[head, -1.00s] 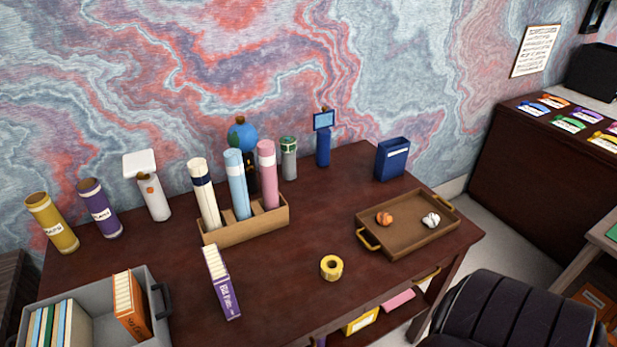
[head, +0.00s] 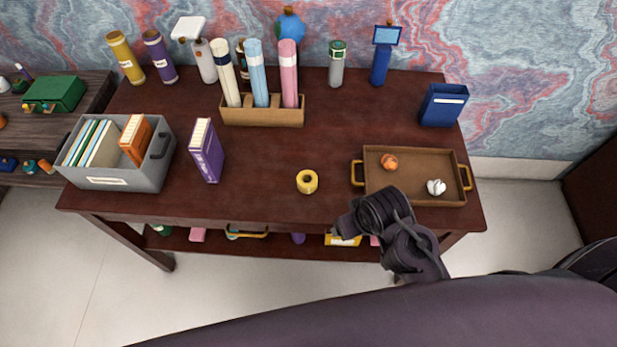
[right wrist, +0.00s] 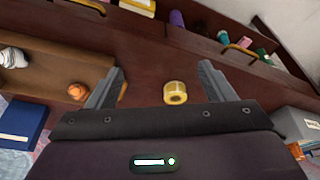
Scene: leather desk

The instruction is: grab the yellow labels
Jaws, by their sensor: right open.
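The yellow labels are a short yellow roll (head: 307,181) with a hole in its middle, standing on the dark desk near its front edge. The roll also shows in the right wrist view (right wrist: 175,92), in the gap between my fingers in the picture, with nothing touching it. My right gripper (right wrist: 162,70) is open and empty. In the head view my dark right arm reaches over the desk's front edge, right of the roll and in front of the tray. My left gripper is not in view.
A brown tray (head: 376,190) with an orange ball (head: 389,161) and a crumpled white ball (head: 436,187) lies right of the roll. A purple book (head: 207,155) stands to its left, beside a grey bin (head: 115,179). A tube holder (head: 262,117) stands behind. The desk around the roll is clear.

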